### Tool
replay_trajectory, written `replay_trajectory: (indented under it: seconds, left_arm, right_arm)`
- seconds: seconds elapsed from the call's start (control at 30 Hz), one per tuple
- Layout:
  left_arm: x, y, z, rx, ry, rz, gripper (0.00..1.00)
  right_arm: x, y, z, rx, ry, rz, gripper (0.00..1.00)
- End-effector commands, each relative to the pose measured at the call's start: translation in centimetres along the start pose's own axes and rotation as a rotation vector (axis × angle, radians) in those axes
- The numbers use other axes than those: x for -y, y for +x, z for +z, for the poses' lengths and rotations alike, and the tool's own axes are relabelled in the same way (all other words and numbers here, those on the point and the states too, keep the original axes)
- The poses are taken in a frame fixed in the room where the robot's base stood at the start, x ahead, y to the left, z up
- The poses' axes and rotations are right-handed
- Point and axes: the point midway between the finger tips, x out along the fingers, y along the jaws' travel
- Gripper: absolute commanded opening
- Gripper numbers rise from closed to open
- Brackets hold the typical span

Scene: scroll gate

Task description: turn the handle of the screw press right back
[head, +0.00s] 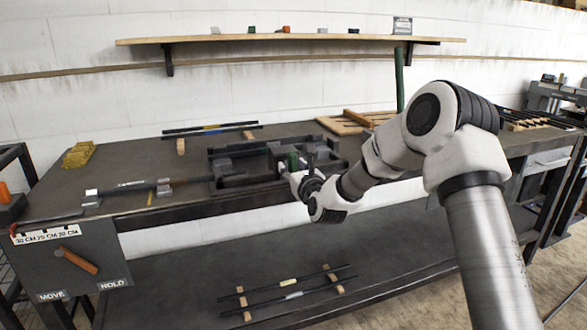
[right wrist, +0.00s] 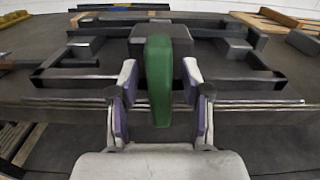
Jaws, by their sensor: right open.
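The screw press (head: 228,180) is a dark metal frame on the workbench, in the middle of the head view. Its dark block (right wrist: 182,44) shows in the right wrist view. A green upright bar (right wrist: 160,80), which looks like the press handle, stands in front of that block; its green also shows in the head view (head: 293,161). My right gripper (right wrist: 160,92) is open, with one finger on each side of the green bar. Small gaps seem to show between fingers and bar; contact cannot be told. My left gripper is not in view.
A dark rod (head: 130,187) lies on small blocks on the bench (head: 60,205), left of the press. A yellow stack (head: 79,154) sits farther left. A panel with MOVE and HOLD labels (head: 85,262) hangs at the front left. A wooden shelf (head: 290,38) is on the wall above.

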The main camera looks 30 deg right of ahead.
Motion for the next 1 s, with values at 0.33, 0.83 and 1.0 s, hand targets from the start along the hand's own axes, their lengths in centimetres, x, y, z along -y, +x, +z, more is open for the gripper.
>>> replay_trajectory:
  seconds: [0.33,0.83,1.0]
  left_arm:
    - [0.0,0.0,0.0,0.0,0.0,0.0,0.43]
    - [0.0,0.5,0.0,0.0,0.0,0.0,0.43]
    - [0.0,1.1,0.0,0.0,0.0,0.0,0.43]
  right_arm:
    - [0.0,0.0,0.0,0.0,0.0,0.0,0.0]
    - [-0.1,0.0,-0.1,0.002,-0.079,0.0,0.0]
    - [-0.2,0.0,-0.1,0.003,-0.185,-0.001,0.0]
